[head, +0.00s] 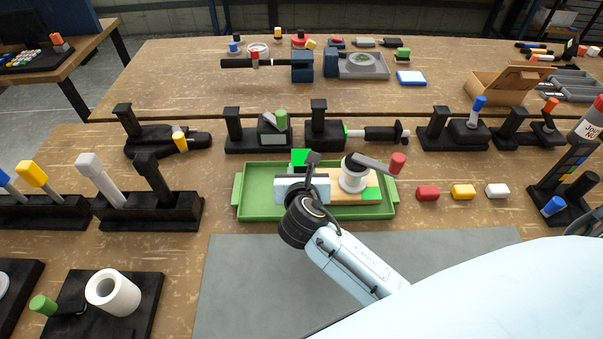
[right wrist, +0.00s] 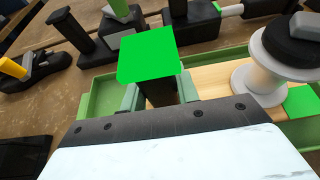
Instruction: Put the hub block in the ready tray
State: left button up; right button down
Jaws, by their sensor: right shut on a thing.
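The hub block (head: 348,207) is a pale wooden base with a white spool-like hub (head: 353,176), a bright green patch near its right end and a lever with a red knob. It is in or just above the green tray (head: 245,203); contact is unclear. It also shows in the right wrist view (right wrist: 212,78). My right gripper (head: 302,178) is over the tray's left half. In the right wrist view its fingers (right wrist: 160,92) are shut on a dark post with a bright green square top, seemingly part of the hub block. My left gripper is out of view.
A grey mat (head: 250,270) lies in front of the tray. Black fixtures (head: 257,137) line up behind, and a black holder (head: 150,212) stands left.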

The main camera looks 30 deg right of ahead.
jog(key=shift+f, duration=0.2)
jog(key=c, duration=1.5)
grip_release()
jog(key=shift+f, duration=0.15)
jog(key=o, duration=0.5)
jog(key=shift+c, duration=0.2)
jog(key=shift+r, duration=0.2)
jog(key=p+v, duration=0.1)
jog(key=v, duration=1.1)
jog(key=shift+f, duration=0.15)
